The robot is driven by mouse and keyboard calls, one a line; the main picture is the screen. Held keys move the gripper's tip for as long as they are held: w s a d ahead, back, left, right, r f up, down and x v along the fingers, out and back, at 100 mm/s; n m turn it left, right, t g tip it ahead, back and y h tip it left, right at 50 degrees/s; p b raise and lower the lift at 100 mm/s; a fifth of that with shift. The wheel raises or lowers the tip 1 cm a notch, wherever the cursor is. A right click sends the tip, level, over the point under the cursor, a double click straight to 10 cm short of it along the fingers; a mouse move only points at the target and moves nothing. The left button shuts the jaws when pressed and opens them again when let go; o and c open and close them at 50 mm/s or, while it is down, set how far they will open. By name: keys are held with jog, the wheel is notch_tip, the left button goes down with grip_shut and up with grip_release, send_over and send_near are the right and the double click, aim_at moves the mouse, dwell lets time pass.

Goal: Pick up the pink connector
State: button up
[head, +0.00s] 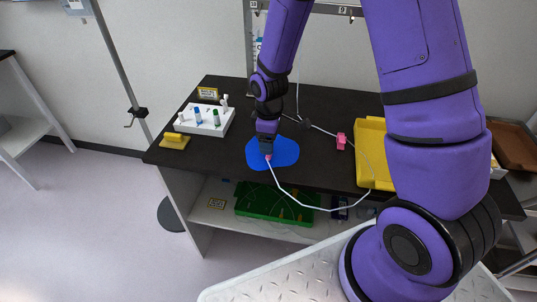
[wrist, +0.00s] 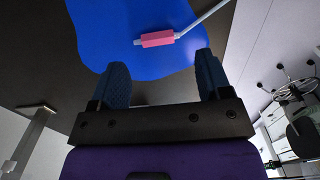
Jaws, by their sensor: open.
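The pink connector (wrist: 157,39) is a small pink block on the end of a white cable (wrist: 203,19). In the wrist view it shows against the blue mat (wrist: 105,35), ahead of the fingertips and between their lines. My gripper (wrist: 162,70) is open, with nothing between its two dark blue fingers. In the head view my gripper (head: 266,150) points down over the blue mat (head: 288,152) on the dark table. A bit of the pink connector (head: 268,157) shows at the fingertips there; the fingers hide the rest. I cannot tell whether they touch it.
A yellow tray (head: 371,137) stands right of the mat, with another pink piece (head: 341,141) beside it. A white rack (head: 205,118) with several vials and a yellow block (head: 175,141) are at the left. The cable (head: 320,209) hangs over the table's front edge.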

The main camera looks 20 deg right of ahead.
jog(key=shift+w+a+f, duration=0.1)
jog(key=shift+f, duration=1.2)
jog(key=shift+w+f, duration=0.1)
jog(key=shift+f, duration=1.15)
jog(key=shift+c, duration=0.4)
jog(key=c, duration=0.7)
